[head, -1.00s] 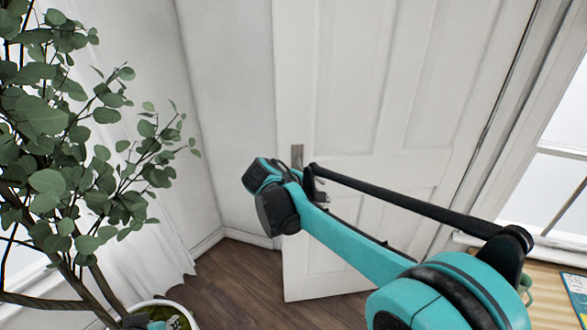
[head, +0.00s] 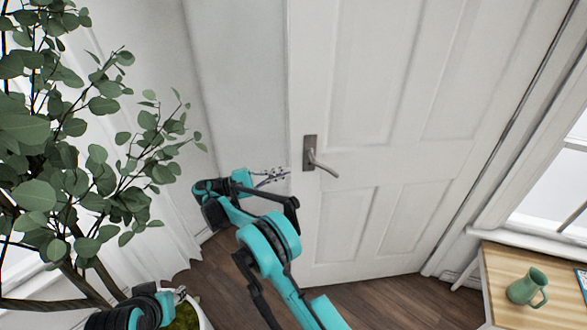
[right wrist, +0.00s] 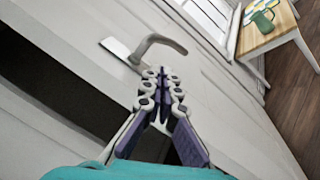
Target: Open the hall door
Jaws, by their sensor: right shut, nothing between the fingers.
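The white panelled hall door (head: 385,150) fills the middle of the head view. Its left edge seems to stand out from the wall, as if ajar. Its metal lever handle (head: 320,163) is near that edge and also shows in the right wrist view (right wrist: 160,41). My right gripper (head: 280,175) is just left of the door edge, below and left of the handle. In the right wrist view its fingers (right wrist: 163,76) are shut and empty, pointing toward the handle plate. My left gripper (head: 181,292) is low at the left, and its fingers are too small to read.
A leafy plant (head: 50,150) in a white pot (head: 204,318) stands at the left, close to my left gripper. A wooden table (head: 505,285) with a green pitcher (head: 528,287) is at the lower right. Bare wooden floor (head: 225,265) lies below the door.

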